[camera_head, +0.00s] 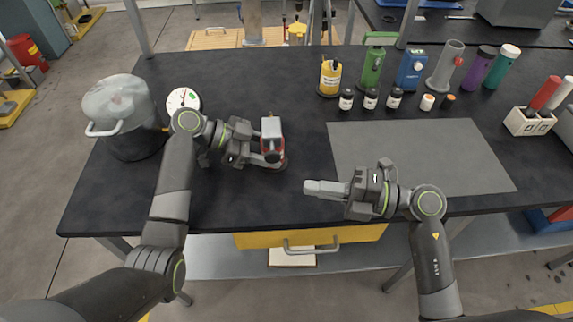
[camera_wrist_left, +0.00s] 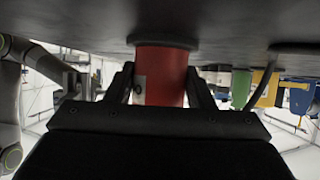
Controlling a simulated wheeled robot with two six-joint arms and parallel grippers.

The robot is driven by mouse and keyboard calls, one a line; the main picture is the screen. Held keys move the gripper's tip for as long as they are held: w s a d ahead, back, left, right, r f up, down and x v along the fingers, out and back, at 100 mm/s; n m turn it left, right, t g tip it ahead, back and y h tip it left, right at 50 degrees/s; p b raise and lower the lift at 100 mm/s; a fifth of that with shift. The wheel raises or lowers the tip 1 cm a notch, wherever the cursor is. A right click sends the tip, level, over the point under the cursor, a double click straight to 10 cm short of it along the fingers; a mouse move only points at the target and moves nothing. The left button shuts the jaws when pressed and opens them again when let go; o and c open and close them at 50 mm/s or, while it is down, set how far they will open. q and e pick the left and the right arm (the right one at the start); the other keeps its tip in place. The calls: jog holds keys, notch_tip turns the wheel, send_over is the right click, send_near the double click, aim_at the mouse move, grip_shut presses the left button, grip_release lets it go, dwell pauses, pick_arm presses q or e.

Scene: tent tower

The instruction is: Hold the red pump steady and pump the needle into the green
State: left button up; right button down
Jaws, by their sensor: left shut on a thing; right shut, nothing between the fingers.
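The red pump (camera_head: 268,146) stands on the dark tabletop left of centre, with a pale grey top. My left gripper (camera_head: 272,156) is shut around its red body from the left; the left wrist view shows the red body (camera_wrist_left: 160,75) between the two fingers. A round white dial (camera_head: 184,100) with a needle stands behind my left wrist, beside the pot. It is too small to read where the needle points against the green. My right gripper (camera_head: 318,187) is shut and empty, to the right of the pump and apart from it, over the table's front part.
A large pot (camera_head: 134,140) with a pale cover stands at the left. A grey mat (camera_head: 420,158) lies at right. Several bottles and tools, including a yellow one (camera_head: 330,78) and a green one (camera_head: 373,65), line the back right. A white holder (camera_head: 528,123) stands far right.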

aim_at(272, 152)
jog(key=w+a, duration=0.1)
jog(key=a, duration=0.1)
jog(key=w+a, duration=0.3)
jog(key=shift+w+a, duration=0.3)
jog(key=shift+a, duration=0.1)
jog(key=shift+w, duration=0.45)
